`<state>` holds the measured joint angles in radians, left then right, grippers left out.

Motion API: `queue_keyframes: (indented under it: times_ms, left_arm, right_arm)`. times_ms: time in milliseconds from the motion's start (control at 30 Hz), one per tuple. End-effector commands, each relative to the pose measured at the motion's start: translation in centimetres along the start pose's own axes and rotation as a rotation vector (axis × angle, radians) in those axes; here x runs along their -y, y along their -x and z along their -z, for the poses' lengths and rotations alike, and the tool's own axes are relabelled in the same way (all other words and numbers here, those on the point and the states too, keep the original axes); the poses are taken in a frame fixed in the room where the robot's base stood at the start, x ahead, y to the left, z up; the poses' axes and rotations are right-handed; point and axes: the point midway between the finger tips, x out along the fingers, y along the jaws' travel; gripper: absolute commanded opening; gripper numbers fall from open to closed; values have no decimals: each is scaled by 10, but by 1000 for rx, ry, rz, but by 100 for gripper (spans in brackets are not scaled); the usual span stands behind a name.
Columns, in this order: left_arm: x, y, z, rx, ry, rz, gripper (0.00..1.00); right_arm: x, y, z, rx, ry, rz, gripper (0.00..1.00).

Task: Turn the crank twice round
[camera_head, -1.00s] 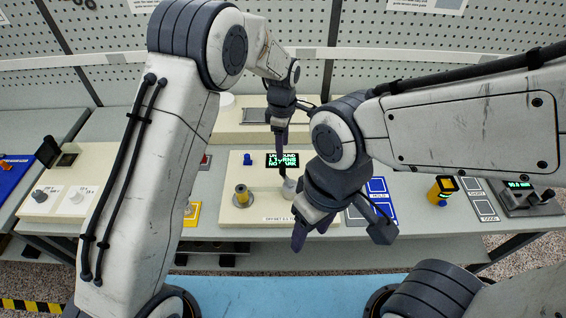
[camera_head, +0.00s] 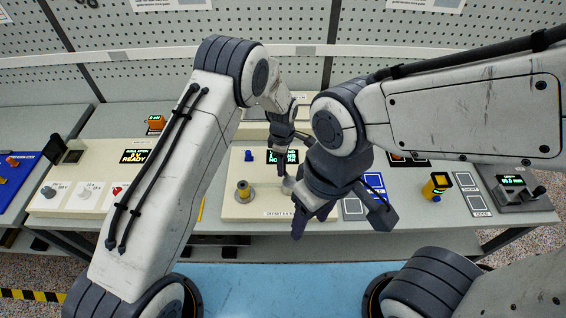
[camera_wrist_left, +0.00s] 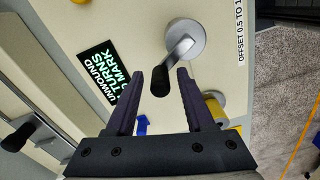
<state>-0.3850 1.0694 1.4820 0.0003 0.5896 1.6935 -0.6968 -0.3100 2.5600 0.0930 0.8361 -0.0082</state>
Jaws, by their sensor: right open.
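The crank is a metal arm (camera_wrist_left: 180,50) on a round grey hub (camera_wrist_left: 187,34) with a black knob (camera_wrist_left: 159,84), in the left wrist view. My left gripper (camera_wrist_left: 160,73) is open, its two dark fingers on either side of the knob with visible gaps. In the head view the left gripper (camera_head: 283,172) hangs over the cream panel (camera_head: 262,209) beside the crank's grey hub (camera_head: 288,186), which it partly hides. A display (camera_wrist_left: 108,75) reads "UNWOUND", "TURNS" and "NO MARK"; its number is hidden. My right gripper (camera_head: 312,222) is open and empty in front of the panel's right side.
A yellow spool (camera_head: 243,191) stands on the panel left of the crank, with a blue knob (camera_head: 248,155) behind it. A second black-handled lever (camera_wrist_left: 20,135) lies at the left of the wrist view. A cream panel with knobs (camera_head: 90,180) stands at the left.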

Motion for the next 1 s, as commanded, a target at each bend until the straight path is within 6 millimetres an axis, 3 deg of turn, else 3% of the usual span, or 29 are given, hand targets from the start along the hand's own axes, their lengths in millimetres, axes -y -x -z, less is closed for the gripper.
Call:
queue_keyframes:
  times_ms: [33,100,133,567,1000]
  left_arm:
    - [0,0,0,0,0,0,30]
    - [0,0,0,0,0,0,4]
    - [0,0,0,0,0,0,0]
    - [-3,-1,-2,0,-63,-1,0]
    - [-12,-3,-18,-1,-414,-3,0]
  right_arm:
    - [0,0,0,0,0,0,57]
    - [0,0,0,0,0,0,57]
    - [0,0,0,0,0,0,57]
    - [-1,-9,0,0,1,0,57]
    - [-3,-45,-2,0,-5,0,57]
